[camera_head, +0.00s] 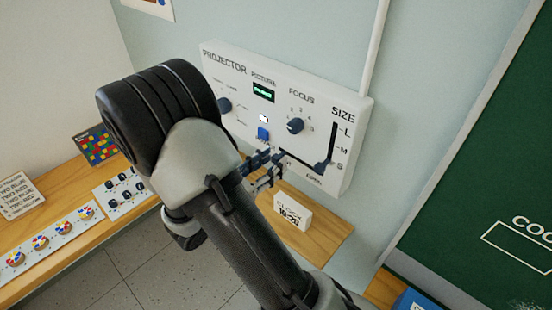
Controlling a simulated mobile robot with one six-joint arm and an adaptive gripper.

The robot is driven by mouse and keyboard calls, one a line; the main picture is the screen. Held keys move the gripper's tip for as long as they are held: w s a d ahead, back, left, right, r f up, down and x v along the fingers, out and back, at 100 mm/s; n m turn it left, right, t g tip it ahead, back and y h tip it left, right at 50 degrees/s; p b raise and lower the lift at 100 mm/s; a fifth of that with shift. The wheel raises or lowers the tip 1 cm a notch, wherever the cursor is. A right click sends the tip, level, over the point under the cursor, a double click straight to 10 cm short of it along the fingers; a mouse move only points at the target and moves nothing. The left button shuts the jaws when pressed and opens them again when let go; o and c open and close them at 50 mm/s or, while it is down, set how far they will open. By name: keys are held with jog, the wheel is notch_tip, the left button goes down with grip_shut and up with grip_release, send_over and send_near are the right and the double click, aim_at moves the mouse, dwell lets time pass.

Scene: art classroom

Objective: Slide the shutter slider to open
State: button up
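The white projector panel (354,108) hangs on the wall, with a tilted look in this view. A dark horizontal slot (301,161) runs along its lower edge; the small label under it is too blurred to read surely. A dark blue knob (321,168) sits at its right end, near the bottom of the vertical SIZE slot (333,140); I cannot tell which slot it belongs to. My gripper (273,166) is at the left end of the horizontal slot, close to the panel. Whether its fingers touch or hold a handle there is hidden.
The panel also bears a FOCUS dial (296,125), a PICTURE display (263,92), a blue button (263,133) and a left dial (224,105). A green board (480,170) is at right.

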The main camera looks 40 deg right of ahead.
jog(key=shift+w+d, duration=0.1)
jog(key=shift+d, duration=1.15)
jog(key=shift+c, duration=0.4)
grip_shut()
